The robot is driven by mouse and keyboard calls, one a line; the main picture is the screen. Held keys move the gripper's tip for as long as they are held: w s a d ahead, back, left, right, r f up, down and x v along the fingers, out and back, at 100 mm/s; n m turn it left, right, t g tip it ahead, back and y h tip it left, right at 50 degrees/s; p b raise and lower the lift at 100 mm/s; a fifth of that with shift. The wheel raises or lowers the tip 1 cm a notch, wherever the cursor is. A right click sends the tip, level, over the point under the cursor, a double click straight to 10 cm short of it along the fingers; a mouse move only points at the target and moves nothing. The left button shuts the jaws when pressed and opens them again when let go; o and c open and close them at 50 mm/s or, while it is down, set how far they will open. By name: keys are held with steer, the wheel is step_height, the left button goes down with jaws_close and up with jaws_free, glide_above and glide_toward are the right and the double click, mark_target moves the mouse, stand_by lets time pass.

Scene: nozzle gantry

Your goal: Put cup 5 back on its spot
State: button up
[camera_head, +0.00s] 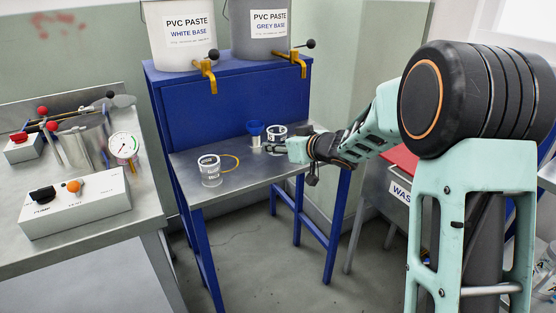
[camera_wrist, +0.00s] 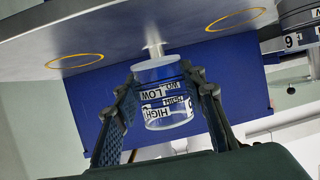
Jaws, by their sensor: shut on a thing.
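My gripper (camera_head: 281,147) is shut on a clear cup (camera_head: 277,131) over the right part of the steel bench top (camera_head: 222,187). In the wrist view, the held cup (camera_wrist: 165,95) sits between both fingers, with LOW and HIGH markings; its number is not readable. The wrist view shows a yellow ring (camera_wrist: 75,60) and a second yellow ring (camera_wrist: 235,20), both bare, on the bench top. In the head view, one yellow ring (camera_head: 231,162) shows beside another clear cup (camera_head: 210,172). Whether the held cup touches the bench is unclear.
Another cup (camera_wrist: 294,40), marked 9, is at the wrist view's right edge. A blue panel (camera_head: 225,105) rises behind the bench, under two paste buckets with taps.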

mark_target(278, 163)
steer(key=shift+w+f, duration=0.2)
steer(key=shift+f, duration=0.1)
steer(key=shift+w+a+f+b, duration=0.15)
steer(key=shift+f+b, duration=0.35)
steer(key=shift+f, duration=0.35)
steer(key=shift+w+d+f+b, duration=0.1)
steer(key=shift+f+b, duration=0.35)
steer(key=shift+f, duration=0.4)
steer(key=shift+f, duration=0.2)
steer(key=o, duration=1.1)
steer(key=shift+r, duration=0.2)
steer(key=shift+s+r, duration=0.2)
steer(key=p+v, duration=0.3)
steer(key=v, duration=0.8)
steer(key=shift+s+d, duration=0.25)
